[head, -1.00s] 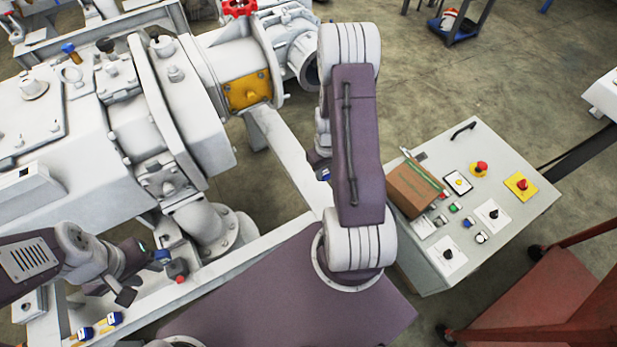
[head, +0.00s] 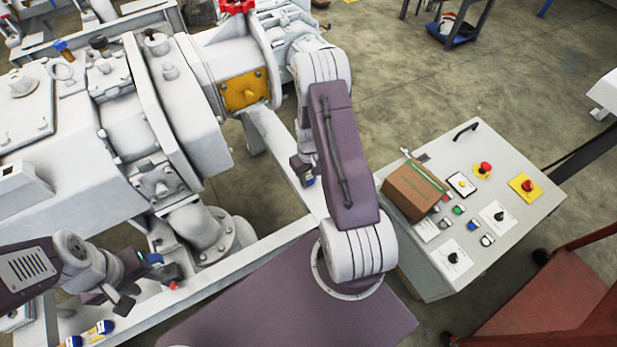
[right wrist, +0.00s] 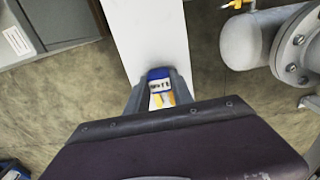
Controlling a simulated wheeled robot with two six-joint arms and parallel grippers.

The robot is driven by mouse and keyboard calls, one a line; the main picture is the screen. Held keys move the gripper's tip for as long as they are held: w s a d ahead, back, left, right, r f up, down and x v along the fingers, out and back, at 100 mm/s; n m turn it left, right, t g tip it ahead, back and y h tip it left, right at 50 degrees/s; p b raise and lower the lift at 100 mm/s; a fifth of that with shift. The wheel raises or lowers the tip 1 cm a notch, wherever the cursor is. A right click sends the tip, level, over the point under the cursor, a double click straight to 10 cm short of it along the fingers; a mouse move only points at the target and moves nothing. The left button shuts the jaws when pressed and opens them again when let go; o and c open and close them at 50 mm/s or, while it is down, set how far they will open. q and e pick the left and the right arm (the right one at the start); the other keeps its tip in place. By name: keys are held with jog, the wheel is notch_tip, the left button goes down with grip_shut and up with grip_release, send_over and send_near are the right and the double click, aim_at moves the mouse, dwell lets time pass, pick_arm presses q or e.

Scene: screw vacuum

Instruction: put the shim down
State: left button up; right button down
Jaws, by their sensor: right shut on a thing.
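The shim (right wrist: 160,88), a small block with a blue end, a pale marked middle and yellow parts, is between the fingers of my right gripper (right wrist: 159,96) in the right wrist view. That gripper is shut on it, over a white beam. In the head view the right gripper (head: 302,166) is partly hidden behind my arm, and a bit of blue shows by its tip. I cannot tell whether the shim touches the beam. My left gripper (head: 132,284) is over the pump frame at the lower left, its fingers apart and apparently empty.
Similar blue and yellow blocks (head: 105,327) lie on the frame at the lower left. The big white pump (head: 95,165) fills the left. A control panel (head: 540,190) with a brown box (head: 412,192) on it stands at the right. Open floor (head: 440,80) lies behind.

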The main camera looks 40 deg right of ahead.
aim_at(309, 177)
jog(key=c, duration=1.1)
grip_release()
jog(key=shift+f, duration=0.1)
notch_tip(309, 177, up, 12)
jog(key=p, duration=0.5)
jog(key=s+a+r, duration=0.4)
jog(key=a+r, duration=0.2)
jog(key=a, duration=0.1)
jog(key=s+a+r+n+t, duration=0.1)
jog(key=s+a+r, duration=0.4)
jog(key=a, duration=0.3)
jog(key=shift+s+a+r+b, duration=0.15)
jog(key=shift+s+r+b, duration=0.15)
jog(key=shift+r, duration=0.4)
